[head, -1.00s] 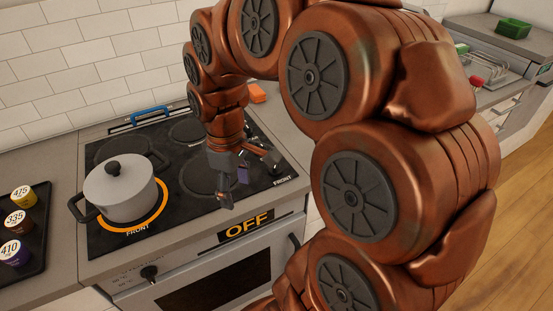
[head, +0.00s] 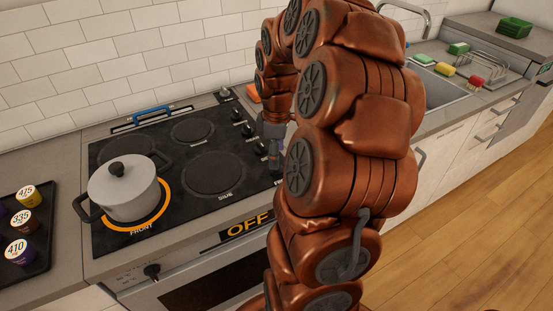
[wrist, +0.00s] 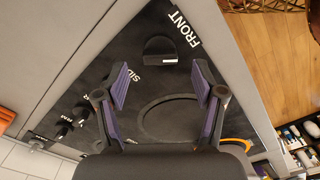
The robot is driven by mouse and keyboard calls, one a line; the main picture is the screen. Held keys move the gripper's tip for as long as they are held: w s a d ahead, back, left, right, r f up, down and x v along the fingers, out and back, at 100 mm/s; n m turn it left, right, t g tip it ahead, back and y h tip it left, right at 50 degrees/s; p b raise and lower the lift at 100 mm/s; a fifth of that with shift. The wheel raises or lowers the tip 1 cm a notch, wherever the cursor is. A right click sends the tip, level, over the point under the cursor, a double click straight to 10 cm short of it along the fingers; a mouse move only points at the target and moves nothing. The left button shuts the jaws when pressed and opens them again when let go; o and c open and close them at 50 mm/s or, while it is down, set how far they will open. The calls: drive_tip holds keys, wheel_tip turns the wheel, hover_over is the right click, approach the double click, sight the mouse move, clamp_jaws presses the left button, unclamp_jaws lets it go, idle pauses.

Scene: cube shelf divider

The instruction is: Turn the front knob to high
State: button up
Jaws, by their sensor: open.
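The front knob (wrist: 160,50) shows in the wrist view as a dark half-round knob with a white mark, beside the printed word FRONT on the black cooktop (head: 160,155). My gripper (wrist: 162,82) is open and empty above the cooktop, its two purple-padded fingers apart. In the wrist picture the knob appears just beyond the fingertips and between their lines; I see no contact. In the head view my gripper (head: 274,150) is at the cooktop's right side, partly covered by my arm, and the front knob is hidden there. An orange OFF display (head: 246,228) is on the oven front.
A lidded grey pot (head: 125,190) stands on the front-left burner, ringed in orange. Other knobs (head: 248,130) line the cooktop's right side behind my gripper. A tray (head: 38,250) with several labelled cups is at the left. The two right burners are bare.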

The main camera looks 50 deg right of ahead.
drive_tip(key=shift+f+p, duration=0.3)
drive_tip(key=shift+f, duration=1.35)
drive_tip(key=c, duration=1.1)
